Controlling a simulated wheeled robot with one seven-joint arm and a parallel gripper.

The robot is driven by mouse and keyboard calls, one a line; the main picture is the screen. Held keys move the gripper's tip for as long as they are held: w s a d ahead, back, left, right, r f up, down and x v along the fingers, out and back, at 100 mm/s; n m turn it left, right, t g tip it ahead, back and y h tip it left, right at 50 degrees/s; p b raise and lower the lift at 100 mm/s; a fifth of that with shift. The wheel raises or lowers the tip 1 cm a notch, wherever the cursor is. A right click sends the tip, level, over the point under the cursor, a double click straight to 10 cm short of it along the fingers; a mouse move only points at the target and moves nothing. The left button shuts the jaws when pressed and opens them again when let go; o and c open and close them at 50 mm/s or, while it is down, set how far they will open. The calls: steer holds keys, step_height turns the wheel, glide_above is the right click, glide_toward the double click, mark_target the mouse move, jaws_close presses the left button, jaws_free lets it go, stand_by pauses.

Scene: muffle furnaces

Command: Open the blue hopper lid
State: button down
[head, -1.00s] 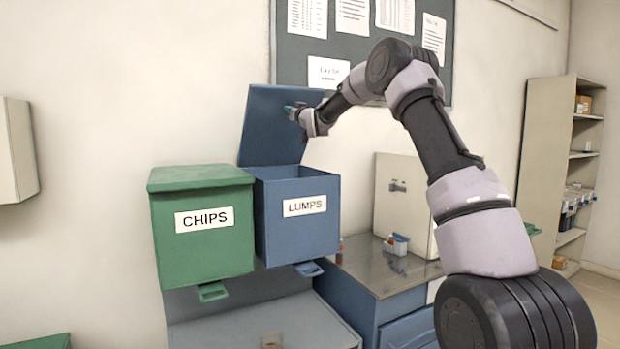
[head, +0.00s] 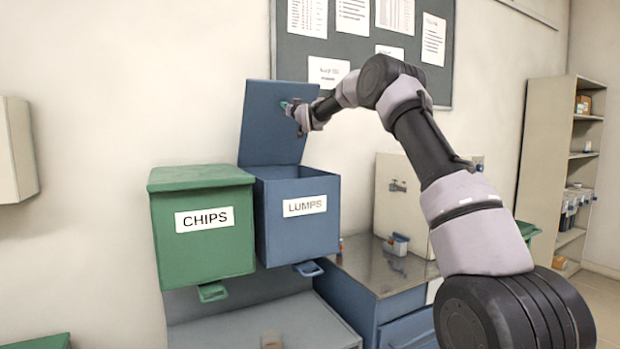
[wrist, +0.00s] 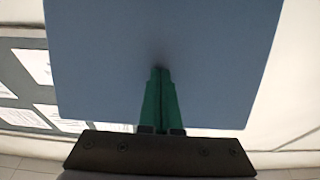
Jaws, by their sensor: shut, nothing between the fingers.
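The blue hopper (head: 297,225) labelled LUMPS hangs on the wall in the head view. Its blue lid (head: 262,125) stands raised, nearly upright, at the back of the hopper, and the top is open. My gripper (head: 288,106) is at the lid's inner face, near its upper right part. In the wrist view the lid (wrist: 160,60) fills the upper middle, and the green fingers of my gripper (wrist: 159,72) are closed together, with their tips at or very near its surface. Nothing shows between them. I cannot tell whether the tips press on the lid.
A green hopper (head: 203,228) labelled CHIPS, lid closed, stands directly left of the blue one. A notice board (head: 300,50) is on the wall behind. A metal-topped counter (head: 375,275) is at the lower right, and a shelf unit (head: 545,150) stands far right.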

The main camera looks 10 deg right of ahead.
steer(key=shift+x, duration=0.9)
steer(key=shift+r, duration=0.15)
steer(key=shift+x, duration=2.1)
steer(key=shift+w, duration=0.1)
